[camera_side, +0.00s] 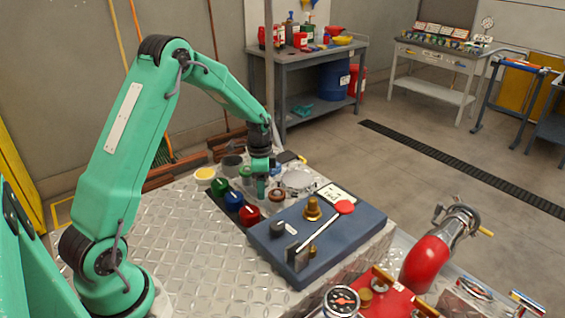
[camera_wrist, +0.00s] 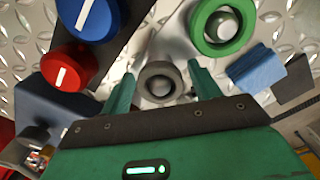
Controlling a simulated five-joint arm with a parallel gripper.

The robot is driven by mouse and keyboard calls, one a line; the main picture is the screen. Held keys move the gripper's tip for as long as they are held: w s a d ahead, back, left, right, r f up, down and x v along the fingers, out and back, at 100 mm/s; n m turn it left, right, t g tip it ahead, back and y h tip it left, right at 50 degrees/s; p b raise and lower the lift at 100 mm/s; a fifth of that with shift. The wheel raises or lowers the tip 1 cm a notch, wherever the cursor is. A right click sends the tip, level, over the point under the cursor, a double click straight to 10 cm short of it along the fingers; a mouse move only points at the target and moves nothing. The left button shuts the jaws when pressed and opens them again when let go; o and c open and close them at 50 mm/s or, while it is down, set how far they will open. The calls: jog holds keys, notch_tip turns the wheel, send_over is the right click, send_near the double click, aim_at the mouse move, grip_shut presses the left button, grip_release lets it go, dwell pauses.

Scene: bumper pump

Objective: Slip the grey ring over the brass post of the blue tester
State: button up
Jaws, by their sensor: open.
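The grey ring (camera_wrist: 143,84) shows in the wrist view, around a round silver-topped peg. My gripper (camera_wrist: 162,84) is open, with one green finger on each side of the ring and a gap on both sides. In the side view my gripper (camera_side: 262,192) points down behind the blue tester, and I cannot make out the grey ring there. The blue tester (camera_side: 345,236) lies on the metal deck. Its brass post (camera_side: 312,209) stands upright and bare. A corner of a dark blue body, probably the tester, shows at left in the wrist view (camera_wrist: 45,105).
Close by are a green ring (camera_wrist: 236,43), a red knob (camera_side: 249,216), a blue knob (camera_side: 233,201) and a brown ring (camera_side: 277,196). The tester also bears a metal lever with a red disc (camera_side: 344,207). The deck left of the knobs (camera_side: 180,225) is clear.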

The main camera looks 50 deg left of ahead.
jog(key=c, duration=0.7)
jog(key=shift+o, duration=0.2)
jog(key=shift+r, duration=0.2)
jog(key=shift+r, duration=2.25)
jog(key=w+d+r+m, duration=0.1)
jog(key=d, duration=0.5)
jog(key=d+r+m, duration=0.2)
jog(key=d, duration=0.4)
jog(key=w+d+r+m, duration=0.1)
jog(key=d+r, duration=0.1)
jog(key=d, duration=0.3)
jog(key=shift+w+d+r+m, duration=0.25)
jog(key=shift+w+d+m, duration=0.05)
jog(key=shift+d, duration=0.1)
jog(key=shift+d+r, duration=0.2)
jog(key=shift+d, duration=0.4)
